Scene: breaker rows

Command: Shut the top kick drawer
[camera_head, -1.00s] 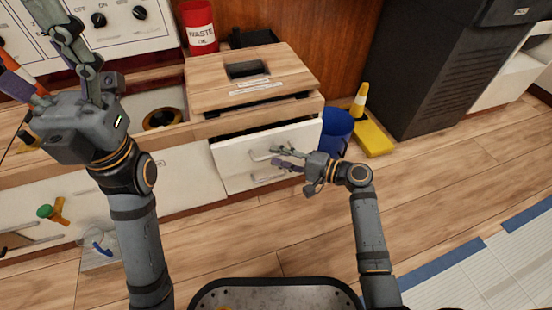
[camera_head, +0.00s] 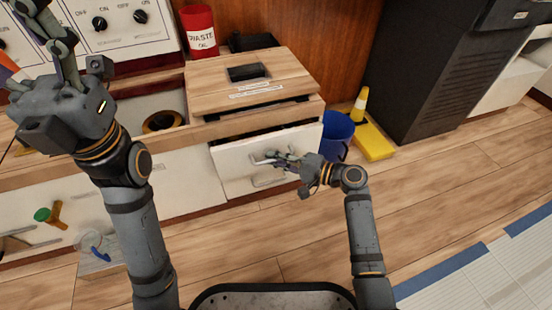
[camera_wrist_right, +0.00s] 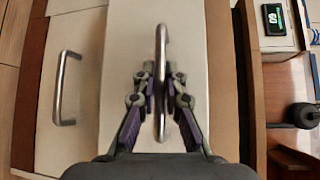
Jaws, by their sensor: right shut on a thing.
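The top kick drawer (camera_head: 235,160) is a white front below the wooden counter, and it stands partly out with a dark gap along its top edge. Its metal bar handle (camera_wrist_right: 161,45) runs up the middle of the right wrist view. My right gripper (camera_head: 278,160) is at this handle, its fingers (camera_wrist_right: 160,88) closed on the bar from both sides. A second bar handle (camera_wrist_right: 63,88), on the lower front, shows to the left in the wrist view. My left gripper (camera_head: 45,35) is raised at the upper left, away from the drawer; its finger opening is unclear.
A blue bin (camera_head: 336,130) stands right beside the drawer, with a yellow wet-floor-type stand (camera_head: 372,141) beyond it. A red waste can (camera_head: 200,35) is on the counter. A dark cabinet (camera_head: 425,70) stands at the back right. The wooden floor (camera_head: 440,190) at right is clear.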

